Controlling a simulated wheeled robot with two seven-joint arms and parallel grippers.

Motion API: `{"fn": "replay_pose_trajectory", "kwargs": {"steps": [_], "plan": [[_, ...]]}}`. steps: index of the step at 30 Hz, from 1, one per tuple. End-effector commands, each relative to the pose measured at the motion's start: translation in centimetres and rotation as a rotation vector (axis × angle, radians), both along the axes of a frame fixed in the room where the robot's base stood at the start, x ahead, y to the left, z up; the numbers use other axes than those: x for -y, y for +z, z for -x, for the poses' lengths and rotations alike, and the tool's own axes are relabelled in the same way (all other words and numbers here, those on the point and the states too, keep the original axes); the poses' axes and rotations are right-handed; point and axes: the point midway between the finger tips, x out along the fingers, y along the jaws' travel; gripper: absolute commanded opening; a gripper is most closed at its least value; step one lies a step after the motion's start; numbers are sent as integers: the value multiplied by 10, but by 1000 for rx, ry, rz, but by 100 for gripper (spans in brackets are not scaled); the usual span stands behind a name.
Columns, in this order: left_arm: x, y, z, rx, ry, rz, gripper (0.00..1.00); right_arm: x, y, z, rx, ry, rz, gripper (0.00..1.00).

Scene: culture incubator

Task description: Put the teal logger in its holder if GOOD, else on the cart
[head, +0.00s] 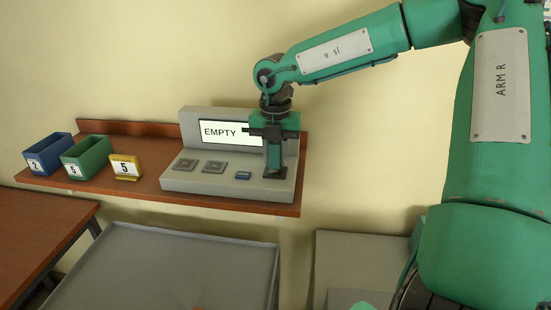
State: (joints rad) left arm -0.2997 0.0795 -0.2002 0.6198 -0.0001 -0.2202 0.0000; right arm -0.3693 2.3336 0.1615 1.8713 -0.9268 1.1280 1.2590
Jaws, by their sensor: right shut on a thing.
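My right gripper (274,174) points straight down at the right end of a grey reader (170,184) on the wall shelf. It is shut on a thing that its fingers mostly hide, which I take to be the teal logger. I cannot tell whether that thing touches the reader. The reader's screen (220,132) reads EMPTY. Two grey square pads (186,164) and a small blue part (243,175) show on the reader's top. I cannot make out a holder for the logger. My left gripper is not in view.
On the brown shelf (148,195), left of the reader, stand a blue bin (47,155) marked 2, a green bin (86,158) marked 5 and a yellow sign (126,167) marked 5. A grey tray-like surface (170,265) lies below. A brown table (38,240) is at left.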

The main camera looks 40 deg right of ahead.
Motion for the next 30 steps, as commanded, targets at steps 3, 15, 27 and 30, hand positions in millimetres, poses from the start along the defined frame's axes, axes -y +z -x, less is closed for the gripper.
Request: {"fn": "replay_pose_trajectory", "kwargs": {"steps": [3,15,27,30], "plan": [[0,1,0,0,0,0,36,0,5,0,1,0,1,0],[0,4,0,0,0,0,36,0,22,0,1,0,1,0],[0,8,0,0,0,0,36,0,38,0,0,0,2,0],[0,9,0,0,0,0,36,0,42,0,0,1,2,0]]}}
